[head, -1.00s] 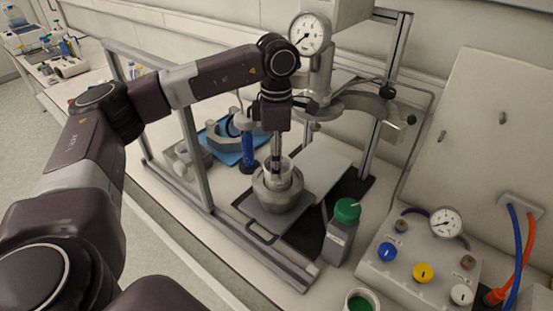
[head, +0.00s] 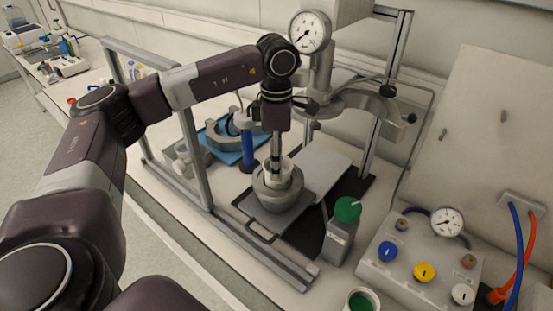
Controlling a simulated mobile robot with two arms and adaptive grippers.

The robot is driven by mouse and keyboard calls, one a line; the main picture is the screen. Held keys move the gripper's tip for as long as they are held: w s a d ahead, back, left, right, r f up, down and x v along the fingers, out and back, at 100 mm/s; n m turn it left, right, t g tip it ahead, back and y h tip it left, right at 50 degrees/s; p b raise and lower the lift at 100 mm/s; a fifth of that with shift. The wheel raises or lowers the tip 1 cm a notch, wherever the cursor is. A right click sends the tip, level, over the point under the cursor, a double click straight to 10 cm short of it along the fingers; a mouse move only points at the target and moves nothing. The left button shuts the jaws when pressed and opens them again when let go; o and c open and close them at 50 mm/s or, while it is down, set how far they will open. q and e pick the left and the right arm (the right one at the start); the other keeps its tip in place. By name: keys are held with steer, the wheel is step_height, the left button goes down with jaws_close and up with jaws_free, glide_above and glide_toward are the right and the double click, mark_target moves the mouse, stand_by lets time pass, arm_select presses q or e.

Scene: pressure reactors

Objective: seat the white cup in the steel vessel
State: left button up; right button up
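The steel vessel (head: 277,195) stands upright on a grey plate in the middle of the bench. The white cup (head: 287,168) is at the vessel's mouth, with its upper rim showing above the steel rim. My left gripper (head: 275,171) points straight down at the cup, with its fingers at the cup's near left wall. The fingertips are hidden by the cup and vessel, so I cannot tell whether they grip the wall. My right gripper is not in view.
A control box with coloured knobs (head: 424,271) is further right. A pressure gauge head (head: 310,32) hangs behind. A blue tray (head: 222,140) lies left. A metal frame post (head: 196,160) rises close to my arm.

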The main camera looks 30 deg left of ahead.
arm_select(q)
steer(key=o, duration=1.8)
step_height(320, 180, up, 12)
steer(key=shift+r, duration=0.1)
steer(key=shift+s, duration=0.1)
